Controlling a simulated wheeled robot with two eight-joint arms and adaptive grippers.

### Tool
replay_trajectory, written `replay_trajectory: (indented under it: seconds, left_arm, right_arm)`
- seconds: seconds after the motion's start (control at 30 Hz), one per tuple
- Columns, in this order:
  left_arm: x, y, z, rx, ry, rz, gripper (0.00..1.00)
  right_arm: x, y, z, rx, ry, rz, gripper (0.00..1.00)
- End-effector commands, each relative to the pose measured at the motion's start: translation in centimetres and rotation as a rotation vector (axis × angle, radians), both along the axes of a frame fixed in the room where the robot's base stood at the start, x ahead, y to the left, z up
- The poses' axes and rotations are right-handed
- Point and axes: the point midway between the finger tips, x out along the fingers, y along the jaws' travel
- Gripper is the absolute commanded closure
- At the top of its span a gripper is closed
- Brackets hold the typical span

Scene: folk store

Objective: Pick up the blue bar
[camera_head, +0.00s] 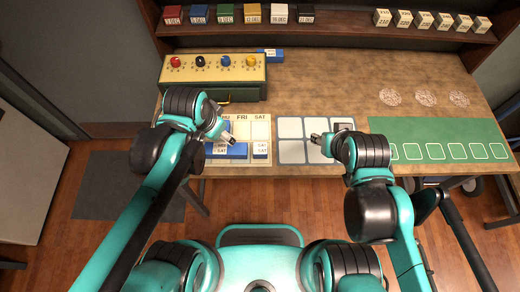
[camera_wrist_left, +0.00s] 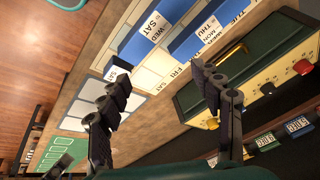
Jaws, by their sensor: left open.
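A long blue bar (camera_head: 228,151) with white labels lies on a pale calendar board (camera_head: 262,130) with day columns. It also shows in the left wrist view (camera_wrist_left: 139,46), labelled WED and SAT. A second labelled blue bar (camera_wrist_left: 190,44) lies beside it, partly hidden in the head view by my left gripper. A short SAT block (camera_head: 260,151) lies at the board's lower right.
The yellow box (camera_head: 213,74) with coloured knobs stands behind the calendar board. The tile board (camera_head: 290,150) and a green mat (camera_head: 440,135) lie to the right. Coloured blocks (camera_head: 225,14) and pale tags (camera_head: 430,20) stand on the back shelf. The table's middle (camera_head: 330,85) is clear.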

Motion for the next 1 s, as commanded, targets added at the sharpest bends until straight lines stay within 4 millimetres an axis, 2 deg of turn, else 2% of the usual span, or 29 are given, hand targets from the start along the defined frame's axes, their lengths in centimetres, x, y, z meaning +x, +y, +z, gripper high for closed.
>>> replay_trajectory:
  seconds: [0.03, 0.2, 0.4, 0.57, 0.87, 1.0]
  left_arm:
    - [0.8, -1.8, -0.5, 0.038, 0.043, -0.125, 0.35]
    - [1.8, -6.7, -3.0, 0.15, 0.18, -0.528, 0.35]
    - [2.0, -10.4, -5.4, 0.215, 0.279, -0.836, 0.35]
    - [1.9, -11.3, -6.6, 0.229, 0.304, -0.915, 0.35]
    - [1.8, -11.1, -9.6, 0.229, 0.304, -0.915, 0.35]
    - [1.8, -10.9, -11.8, 0.228, 0.303, -0.914, 0.35]
  right_arm:
    - [0.0, 0.0, -0.1, 0.0, 0.0, 0.0, 0.6]
    - [0.0, 0.0, -0.2, 0.0, 0.0, 0.0, 0.6]
    - [0.0, 0.0, -0.2, 0.0, 0.0, 0.0, 0.6]
    - [0.0, 0.0, -0.5, 0.0, 0.0, 0.0, 0.6]
    - [0.0, 0.0, -1.9, 0.0, 0.0, 0.0, 0.6]
    - [0.0, 0.0, -3.2, 0.0, 0.0, 0.0, 0.6]
